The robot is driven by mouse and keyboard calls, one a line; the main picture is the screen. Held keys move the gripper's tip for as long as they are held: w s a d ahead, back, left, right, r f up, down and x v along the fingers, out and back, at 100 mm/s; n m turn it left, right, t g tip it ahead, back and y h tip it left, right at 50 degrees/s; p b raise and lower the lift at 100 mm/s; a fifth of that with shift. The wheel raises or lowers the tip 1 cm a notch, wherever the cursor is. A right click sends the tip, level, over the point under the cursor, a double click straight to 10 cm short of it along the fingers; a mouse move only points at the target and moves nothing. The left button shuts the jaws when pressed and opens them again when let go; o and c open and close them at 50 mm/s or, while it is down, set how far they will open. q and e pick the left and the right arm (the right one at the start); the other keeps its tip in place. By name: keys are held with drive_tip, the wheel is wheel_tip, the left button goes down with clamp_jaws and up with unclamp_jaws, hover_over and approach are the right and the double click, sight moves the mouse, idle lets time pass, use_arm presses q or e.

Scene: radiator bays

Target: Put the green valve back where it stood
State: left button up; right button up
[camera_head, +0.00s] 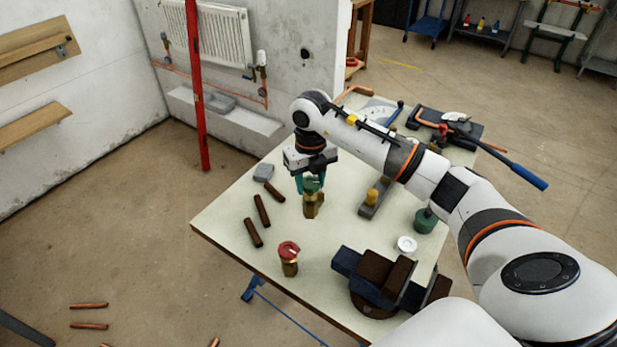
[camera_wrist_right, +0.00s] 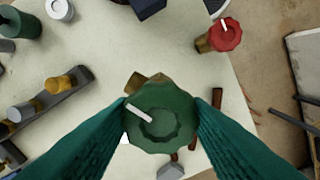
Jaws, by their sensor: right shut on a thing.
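The green valve (camera_head: 312,196) has a green round cap over a brass body. It stands upright at or just above the pale table top; I cannot tell if its base touches. My right gripper (camera_head: 311,183) comes down from above, its teal fingers shut on the green cap. In the right wrist view the green cap (camera_wrist_right: 161,117) with a white mark sits between both fingers, and part of the brass body (camera_wrist_right: 146,80) shows behind it. A similar valve with a red cap (camera_head: 288,257) stands nearer the table's front left edge. My left gripper is not in view.
Dark brown pipe pieces (camera_head: 262,210) lie left of the green valve, near a grey block (camera_head: 263,172). A grey holder with a brass fitting (camera_head: 374,199) stands to its right. A vise (camera_head: 378,280), white roll (camera_head: 406,244) and green can (camera_head: 425,220) occupy the near right.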

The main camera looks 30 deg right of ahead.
sight(309, 208)
drive_tip(key=shift+f, duration=0.45)
drive_tip(key=f+b, duration=0.2)
drive_tip(key=shift+w+f, duration=0.25)
drive_tip(key=shift+f, duration=0.05)
drive_tip(key=shift+f+b, duration=0.55)
drive_tip(key=shift+f, duration=0.2)
drive_tip(key=shift+f+b, duration=1.75)
drive_tip(key=shift+f, duration=0.7)
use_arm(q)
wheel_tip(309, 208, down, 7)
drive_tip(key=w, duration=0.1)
use_arm(e)
drive_tip(key=o, duration=1.2)
drive_tip(key=shift+s, duration=0.1)
